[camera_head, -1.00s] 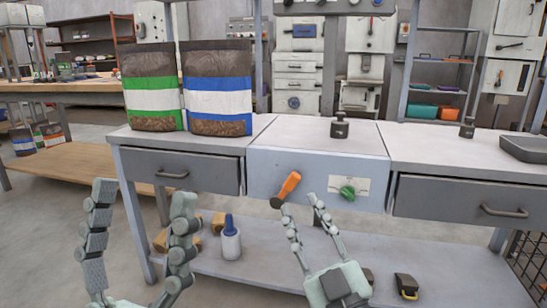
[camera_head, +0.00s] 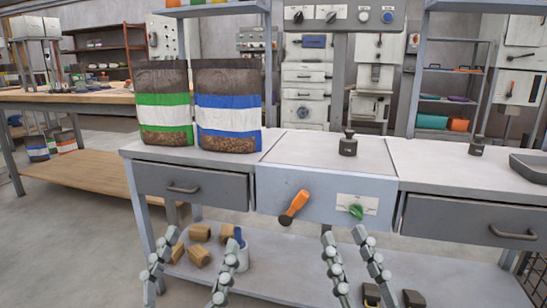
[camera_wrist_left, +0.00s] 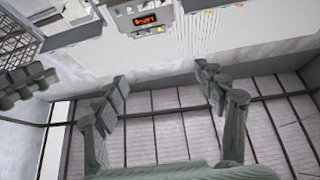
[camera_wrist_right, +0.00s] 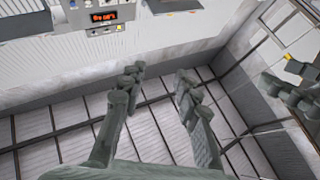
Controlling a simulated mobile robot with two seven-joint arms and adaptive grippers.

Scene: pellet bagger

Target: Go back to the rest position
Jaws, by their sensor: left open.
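My left gripper (camera_head: 196,262) is at the lower left of the head view, in front of the bench, its fingers apart with nothing between them. My right gripper (camera_head: 343,262) is to its right, below the bench's middle panel, fingers also apart and empty. The left wrist view shows the left gripper (camera_wrist_left: 163,85) with a wide gap between its fingers. The right wrist view shows the right gripper (camera_wrist_right: 158,80) with a narrower gap. Neither gripper touches anything that I can see.
The bench (camera_head: 300,150) holds two pellet bags, one green-striped (camera_head: 164,110) and one blue-striped (camera_head: 229,112), and a dark weight (camera_head: 348,144). Wooden blocks (camera_head: 199,256) lie on the lower shelf.

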